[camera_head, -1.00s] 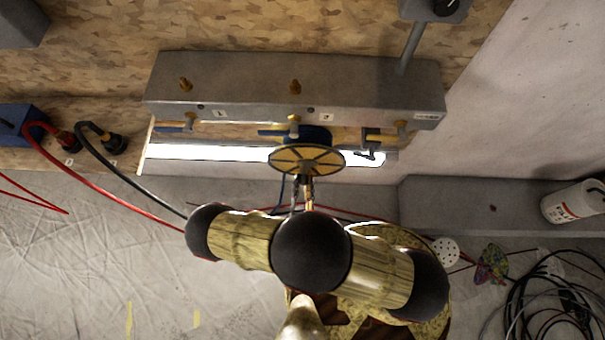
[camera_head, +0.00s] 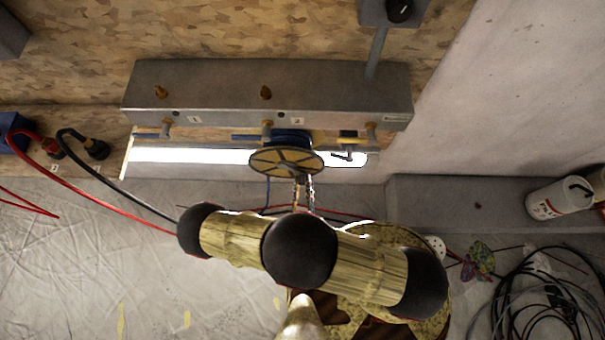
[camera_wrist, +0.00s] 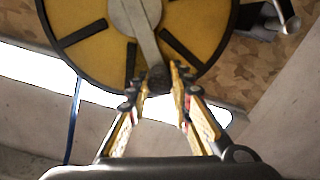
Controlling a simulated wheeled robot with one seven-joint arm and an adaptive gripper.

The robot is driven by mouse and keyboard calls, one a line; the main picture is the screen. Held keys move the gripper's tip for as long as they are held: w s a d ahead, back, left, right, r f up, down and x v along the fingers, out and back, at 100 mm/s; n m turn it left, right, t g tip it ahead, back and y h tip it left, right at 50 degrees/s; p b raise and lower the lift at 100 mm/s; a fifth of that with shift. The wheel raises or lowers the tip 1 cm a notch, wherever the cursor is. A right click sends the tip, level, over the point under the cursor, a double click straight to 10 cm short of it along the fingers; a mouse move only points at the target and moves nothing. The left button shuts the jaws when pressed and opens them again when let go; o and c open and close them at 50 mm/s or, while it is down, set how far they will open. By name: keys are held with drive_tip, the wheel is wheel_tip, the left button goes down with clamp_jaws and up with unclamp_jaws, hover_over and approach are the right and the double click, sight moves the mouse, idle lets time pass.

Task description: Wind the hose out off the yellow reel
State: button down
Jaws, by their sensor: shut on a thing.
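The yellow reel (camera_head: 268,161) with a dark rim and a grey hub is mounted below the grey wall box, and blue hose is wound behind its face. It fills the top of the wrist view (camera_wrist: 95,35). A grey crank arm runs down from the hub to a dark knob (camera_wrist: 159,78) near the rim. My gripper (camera_wrist: 158,85) is shut on this knob, one finger on each side. In the head view my gripper (camera_head: 303,182) is small, at the reel's lower edge. A blue hose (camera_wrist: 74,120) hangs down left of the reel.
A grey box (camera_head: 270,88) with brass fittings runs along the wall above the reel. A crank (camera_head: 348,155) sits to the reel's right. Coiled cables (camera_head: 540,295) and a white canister (camera_head: 558,198) are at the right. Red and black hoses run at the left.

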sight(305, 161)
drive_tip(key=shift+d+r+n, duration=0.15)
drive_tip(key=shift+d+n, duration=0.05)
drive_tip(key=shift+n, duration=0.2)
drive_tip(key=c, duration=1.7)
unclamp_jaws()
drive_tip(key=shift+o, duration=0.6)
drive_tip(key=shift+r, duration=0.1)
wheel_tip(305, 161, up, 10)
drive_tip(key=shift+f, duration=0.1)
